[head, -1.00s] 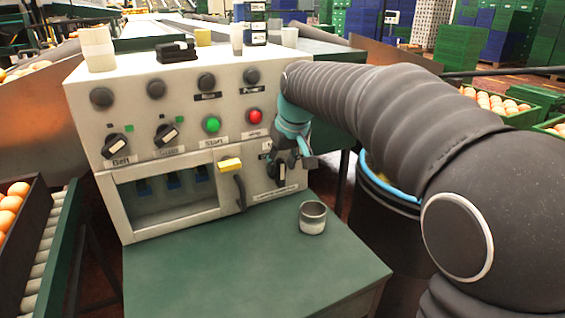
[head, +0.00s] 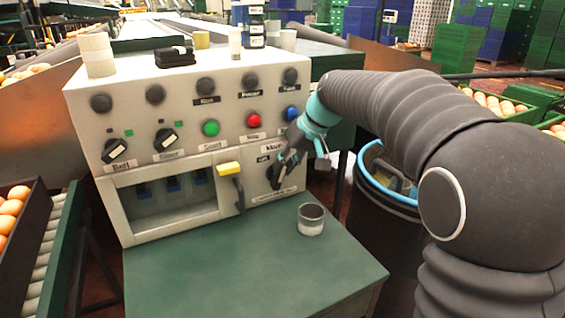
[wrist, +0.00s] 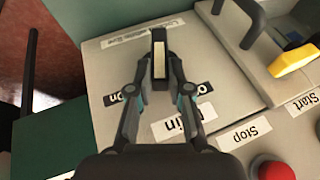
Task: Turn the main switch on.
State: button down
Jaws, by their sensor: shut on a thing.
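The main switch (head: 273,177) is a dark rotary knob at the lower right of the grey control panel (head: 130,90). In the wrist view its handle (wrist: 159,60) has a pale stripe and points straight up the picture, away from the Main label (wrist: 183,122). My gripper (wrist: 158,66) has one finger on each side of the handle and is shut on it. In the head view my gripper (head: 282,163) reaches the switch from the upper right and partly hides it. An On label (wrist: 122,94) sits beside the left finger.
A red stop button (head: 253,119) and green start button (head: 211,128) are above and left of the switch. A yellow-handled lever (head: 229,168) is close on its left. A grey cup (head: 311,219) stands on the green table (head: 250,270) below.

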jog(key=g+y, duration=0.1)
jog(key=y, duration=0.1)
jog(key=w+d+f+m+g+y+b, duration=0.1)
jog(key=y, duration=0.2)
jog(key=d+f+m+g+y+b, duration=0.1)
jog(key=g+y, duration=0.1)
jog(key=y, duration=0.1)
jog(key=shift+w+f, duration=0.15)
jog(key=shift+y, duration=0.3)
dwell(0.4)
jog(key=c, duration=1.1)
grip_release()
jog(key=v, duration=1.2)
jog(key=shift+f, duration=0.1)
